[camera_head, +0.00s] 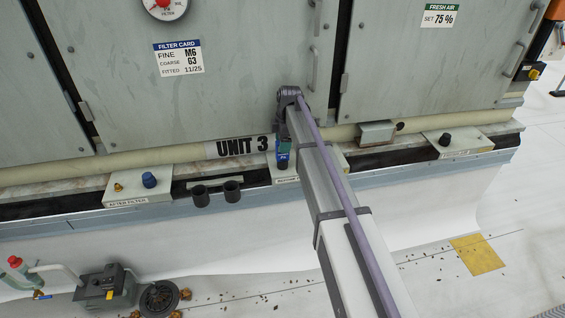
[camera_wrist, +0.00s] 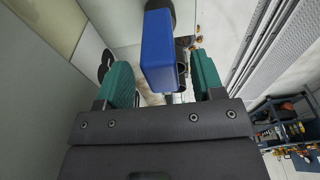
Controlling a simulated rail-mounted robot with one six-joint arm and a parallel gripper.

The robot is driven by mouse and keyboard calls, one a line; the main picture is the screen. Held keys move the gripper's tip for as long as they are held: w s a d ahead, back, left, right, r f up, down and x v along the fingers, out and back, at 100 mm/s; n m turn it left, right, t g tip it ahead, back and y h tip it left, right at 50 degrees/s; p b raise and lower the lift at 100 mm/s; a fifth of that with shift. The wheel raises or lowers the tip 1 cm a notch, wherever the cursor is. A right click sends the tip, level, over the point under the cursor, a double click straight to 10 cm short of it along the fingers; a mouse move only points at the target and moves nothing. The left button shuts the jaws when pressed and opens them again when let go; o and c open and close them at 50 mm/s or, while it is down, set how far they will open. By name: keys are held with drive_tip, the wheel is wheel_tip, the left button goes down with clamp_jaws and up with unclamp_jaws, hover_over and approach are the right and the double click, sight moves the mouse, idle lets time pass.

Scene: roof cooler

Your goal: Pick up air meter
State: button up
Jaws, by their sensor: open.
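The air meter looks to be the blue handheld device (camera_head: 282,161) at the unit's lower ledge, below and right of the "UNIT 3" label; its lower end is dark. In the wrist view the blue body (camera_wrist: 158,50) stands between my gripper's two green fingers, with gaps visible on both sides. My gripper (camera_wrist: 163,80) is open around it. In the head view my gripper (camera_head: 284,143) is at the top of the meter, partly hidden by my arm. I cannot tell whether either finger touches it.
A holder with two black cups (camera_head: 217,192) hangs left of the meter. Ledge plates with knobs (camera_head: 149,180) stand to both sides. A yellow pad (camera_head: 477,254) lies on the roof.

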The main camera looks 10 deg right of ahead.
sight(282, 159)
drive_tip(key=f+b, duration=0.1)
drive_tip(key=f, duration=0.1)
drive_tip(key=f+b, duration=0.1)
drive_tip(key=shift+a+f, duration=0.2)
drive_tip(key=shift+f, duration=0.15)
drive_tip(key=shift+r, duration=0.25)
drive_tip(key=shift+c, duration=0.3)
clamp_jaws()
